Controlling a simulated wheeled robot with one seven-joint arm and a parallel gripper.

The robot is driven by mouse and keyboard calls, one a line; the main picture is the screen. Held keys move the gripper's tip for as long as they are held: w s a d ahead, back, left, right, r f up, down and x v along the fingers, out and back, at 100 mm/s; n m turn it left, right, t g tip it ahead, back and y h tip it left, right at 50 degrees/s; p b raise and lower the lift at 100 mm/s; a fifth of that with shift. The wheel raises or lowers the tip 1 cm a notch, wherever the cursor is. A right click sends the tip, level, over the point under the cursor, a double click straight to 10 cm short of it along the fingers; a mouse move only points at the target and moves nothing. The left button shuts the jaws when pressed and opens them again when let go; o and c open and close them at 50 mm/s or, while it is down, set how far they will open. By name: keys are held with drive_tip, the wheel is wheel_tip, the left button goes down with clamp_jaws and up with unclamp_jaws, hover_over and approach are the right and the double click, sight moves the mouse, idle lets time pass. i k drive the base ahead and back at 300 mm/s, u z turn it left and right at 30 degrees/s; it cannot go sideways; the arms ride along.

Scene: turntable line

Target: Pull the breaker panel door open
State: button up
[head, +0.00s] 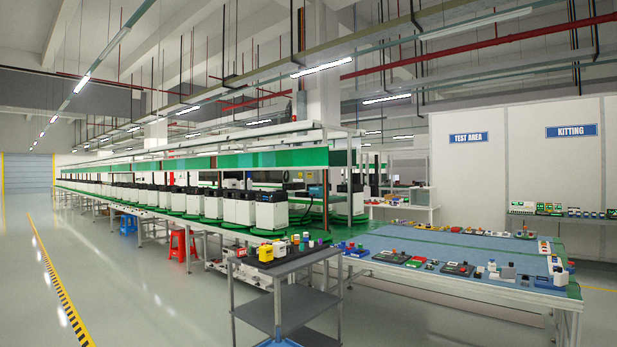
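I cannot make out a breaker panel or its door in the head view. Small boxes and fittings in the distance are too small to identify. My gripper is not in view, and no part of my arm shows.
A grey cart (283,262) with small parts on top stands in front. A blue-topped workbench (440,250) fills the right, before a white partition (470,180). A long green line (185,216) carries white machines. Red stools (182,244) stand beside it. The floor at left (130,300) is clear.

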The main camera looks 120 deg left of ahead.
sight(310, 175)
drive_tip(key=u, duration=1.7)
drive_tip(key=i, duration=5.15)
drive_tip(key=u, duration=1.05)
